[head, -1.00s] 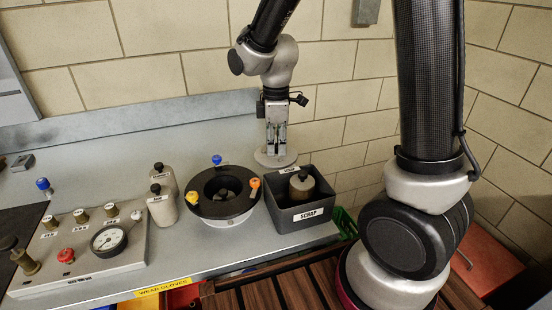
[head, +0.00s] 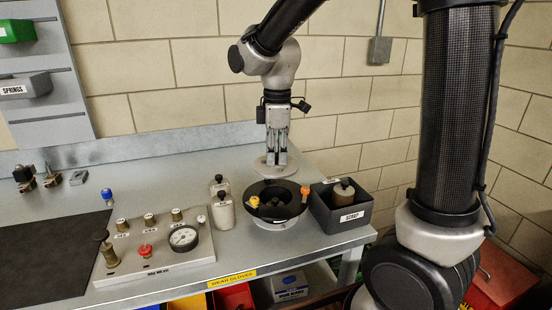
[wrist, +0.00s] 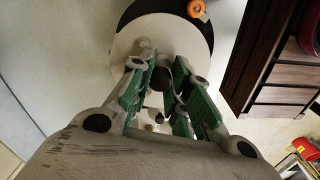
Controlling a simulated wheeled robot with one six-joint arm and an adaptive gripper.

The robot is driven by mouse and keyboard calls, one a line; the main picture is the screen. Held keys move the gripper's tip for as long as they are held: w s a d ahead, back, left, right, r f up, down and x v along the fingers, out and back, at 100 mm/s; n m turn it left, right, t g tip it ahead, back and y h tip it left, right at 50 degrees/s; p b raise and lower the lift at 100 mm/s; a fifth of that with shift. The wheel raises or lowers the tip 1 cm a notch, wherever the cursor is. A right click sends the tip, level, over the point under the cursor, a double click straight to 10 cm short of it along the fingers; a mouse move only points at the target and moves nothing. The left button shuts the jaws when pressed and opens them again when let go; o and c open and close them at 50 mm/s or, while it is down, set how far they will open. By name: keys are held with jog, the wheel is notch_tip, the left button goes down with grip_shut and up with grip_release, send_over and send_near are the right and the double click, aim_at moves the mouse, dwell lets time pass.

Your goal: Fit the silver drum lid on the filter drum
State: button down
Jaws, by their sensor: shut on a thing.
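The silver drum lid (head: 292,172) is a pale flat disc, held level by my gripper (head: 277,160), whose fingers are shut on its middle. The filter drum (head: 275,222) stands below, with a wide black rim and an open, dark centre. In the head view the lid appears just behind and above the drum's back rim; the height gap is hard to judge. Yellow and orange clamps (head: 304,191) show on the rim; the blue one is hidden. In the wrist view the lid (wrist: 128,45) lies beyond my gripper (wrist: 163,88), overlapping the black rim (wrist: 150,10).
A grey SCRAP bin (head: 343,222) holding a canister stands close right of the drum. Two pale bottles (head: 223,212) stand close left. A gauge panel (head: 155,245) is further left. The brick wall (head: 190,70) is behind the bench.

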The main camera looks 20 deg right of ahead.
aim_at(276, 166)
jog(key=shift+s+a+f, duration=0.1)
jog(key=shift+s+a, duration=0.1)
jog(key=shift+s+f, duration=0.1)
jog(key=shift+f, duration=1.8)
jog(key=shift+f, duration=0.3)
jog(key=shift+f, duration=0.35)
jog(key=shift+f, duration=0.1)
jog(key=shift+f, duration=1.25)
jog(key=shift+f, duration=0.4)
